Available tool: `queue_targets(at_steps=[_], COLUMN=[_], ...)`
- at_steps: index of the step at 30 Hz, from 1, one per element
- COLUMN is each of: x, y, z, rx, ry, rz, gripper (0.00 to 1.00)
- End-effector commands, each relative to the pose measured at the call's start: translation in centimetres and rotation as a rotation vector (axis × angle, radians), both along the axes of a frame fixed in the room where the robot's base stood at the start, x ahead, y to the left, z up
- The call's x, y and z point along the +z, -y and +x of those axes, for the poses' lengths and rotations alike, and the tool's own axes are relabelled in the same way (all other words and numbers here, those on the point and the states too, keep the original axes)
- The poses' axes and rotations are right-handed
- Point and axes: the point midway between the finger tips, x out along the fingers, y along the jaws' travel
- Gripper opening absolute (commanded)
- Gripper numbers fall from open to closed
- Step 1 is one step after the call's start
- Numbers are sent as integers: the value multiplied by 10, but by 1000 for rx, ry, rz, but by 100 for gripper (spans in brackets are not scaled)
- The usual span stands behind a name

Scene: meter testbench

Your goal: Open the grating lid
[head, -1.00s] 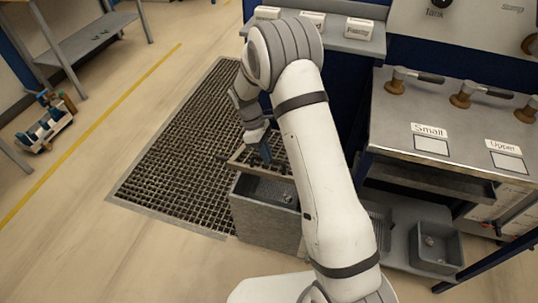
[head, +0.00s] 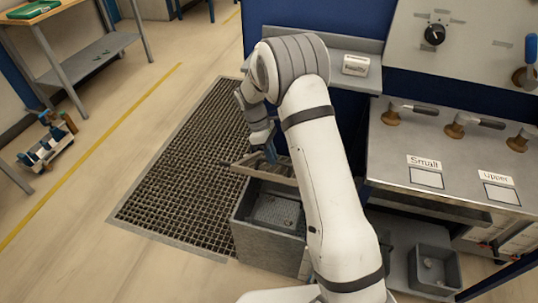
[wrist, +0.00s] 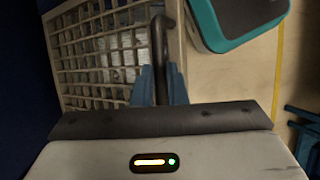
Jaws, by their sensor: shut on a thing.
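The grating lid (head: 241,165) is a grid panel with a pale frame, raised and tilted above an open grey box (head: 262,238) in the head view. The box's inside shows below it. My gripper (head: 270,152) is at the lid, partly hidden behind my arm. In the wrist view, the blue fingers of my gripper (wrist: 162,86) are shut around a dark bent handle (wrist: 159,45). The grating lid (wrist: 108,62) fills the upper left there. Its right part is hidden behind my arm in the head view.
A floor grating (head: 170,165) lies left of the box, with open floor beyond. A bench with several handles and labels (head: 425,172) stands to the right. A small grey basin (head: 437,268) sits below it. A teal thing (wrist: 240,22) shows top right in the wrist view.

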Motion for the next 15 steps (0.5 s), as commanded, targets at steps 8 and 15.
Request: queue_targets(at_steps=[8, 15], x=[-4, -2], y=[3, 3], z=[5, 3], rx=[-2, -3], ry=[15, 11], rz=[3, 4], gripper=[23, 34])
